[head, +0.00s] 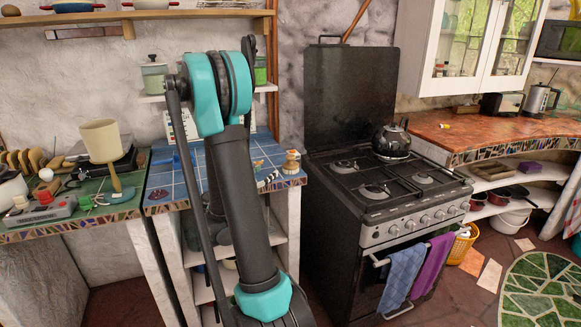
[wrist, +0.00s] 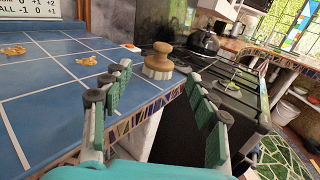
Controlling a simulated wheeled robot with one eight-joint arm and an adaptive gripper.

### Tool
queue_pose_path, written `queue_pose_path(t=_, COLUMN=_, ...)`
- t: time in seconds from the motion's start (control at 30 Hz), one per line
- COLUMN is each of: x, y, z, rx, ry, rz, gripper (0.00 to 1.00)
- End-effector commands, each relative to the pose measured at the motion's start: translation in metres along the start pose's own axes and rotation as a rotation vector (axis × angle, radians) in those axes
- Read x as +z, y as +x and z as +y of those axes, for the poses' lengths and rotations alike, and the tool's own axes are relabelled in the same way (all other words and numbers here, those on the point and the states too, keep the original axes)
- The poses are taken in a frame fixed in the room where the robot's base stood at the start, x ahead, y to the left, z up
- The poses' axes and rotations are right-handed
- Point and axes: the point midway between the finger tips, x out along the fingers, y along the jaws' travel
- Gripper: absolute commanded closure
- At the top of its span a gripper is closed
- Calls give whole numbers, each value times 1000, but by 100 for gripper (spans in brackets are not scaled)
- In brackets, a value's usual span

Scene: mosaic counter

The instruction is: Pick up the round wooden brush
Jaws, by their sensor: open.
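The round wooden brush (head: 292,162) stands upright near the right front corner of the blue tiled counter (head: 163,181), with its knob on top and pale bristles below. In the wrist view the brush (wrist: 158,63) shows ahead, in the gap between the fingertips. My gripper (wrist: 158,82) is open and empty, with green pads on both fingers. It is short of the brush and not touching it. In the head view my arm hides most of the gripper.
A black stove (head: 390,190) with a dark kettle (head: 391,141) stands right of the counter. Small yellowish pieces (wrist: 87,61) lie on the blue tiles. A sign (wrist: 28,10) stands at the back. The tiles around the brush look mostly clear.

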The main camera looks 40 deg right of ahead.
Motion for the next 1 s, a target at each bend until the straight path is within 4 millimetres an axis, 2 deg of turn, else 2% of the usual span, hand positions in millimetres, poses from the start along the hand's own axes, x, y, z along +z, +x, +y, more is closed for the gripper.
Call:
queue_pose_path(t=0.5, x=0, y=97, z=-2, rx=-4, ry=0, rz=1, gripper=41)
queue_pose_path(t=0.63, x=0, y=111, z=-1, rx=-2, ry=0, rz=1, gripper=41)
queue_pose_path(t=0.87, x=1, y=121, z=-2, rx=0, ry=1, rz=1, gripper=41)
queue_pose_path(t=1.0, x=3, y=137, z=-6, rx=-3, ry=1, rz=1, gripper=41)
